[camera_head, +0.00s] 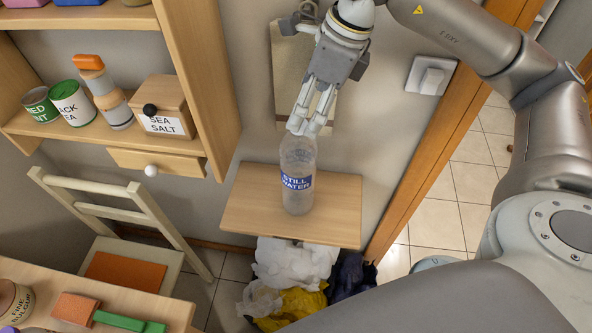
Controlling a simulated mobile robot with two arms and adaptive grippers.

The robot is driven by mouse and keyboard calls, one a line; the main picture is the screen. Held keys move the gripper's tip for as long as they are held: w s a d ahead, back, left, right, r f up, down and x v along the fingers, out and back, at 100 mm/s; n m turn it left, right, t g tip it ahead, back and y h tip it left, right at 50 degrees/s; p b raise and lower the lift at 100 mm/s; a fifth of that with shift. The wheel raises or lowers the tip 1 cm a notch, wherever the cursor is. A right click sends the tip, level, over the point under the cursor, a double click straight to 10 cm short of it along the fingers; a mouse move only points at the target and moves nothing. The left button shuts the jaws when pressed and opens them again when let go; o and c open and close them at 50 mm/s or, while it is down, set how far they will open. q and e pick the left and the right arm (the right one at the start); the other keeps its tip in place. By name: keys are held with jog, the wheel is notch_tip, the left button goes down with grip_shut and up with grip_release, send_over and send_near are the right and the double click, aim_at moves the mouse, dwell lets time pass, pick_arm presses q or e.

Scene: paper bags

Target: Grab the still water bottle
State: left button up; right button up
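The still water bottle (298,189) is clear plastic with a blue label reading "STILL WATER". It stands upright on a small wooden wall shelf (243,208). My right gripper (305,127) comes down from above, with its fingertips at the top of the bottle. The fingers are close together and hide the bottle's cap and neck. I cannot tell whether they are closed on it. My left gripper is not in view.
A wooden cabinet (213,85) with cans and a sea salt box (163,108) stands at the left. A chair (135,210) and table (130,311) are below it. Bags (293,265) lie under the shelf. A door frame (418,185) is to the right.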

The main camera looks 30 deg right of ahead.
aim_at(303, 124)
jog(key=p+x, duration=0.1)
jog(key=x, duration=0.3)
jog(key=shift+f, duration=0.35)
jog(key=p+x, duration=0.1)
jog(key=x, duration=0.1)
jog(key=p+x, duration=0.1)
jog(key=x, duration=0.1)
jog(key=shift+w+a+f, duration=0.1)
jog(key=shift+w+f, duration=0.3)
jog(key=shift+f, duration=0.4)
grip_shut()
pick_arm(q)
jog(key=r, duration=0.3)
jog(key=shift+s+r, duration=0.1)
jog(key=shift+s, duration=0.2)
pick_arm(e)
jog(key=shift+w+r, duration=0.15)
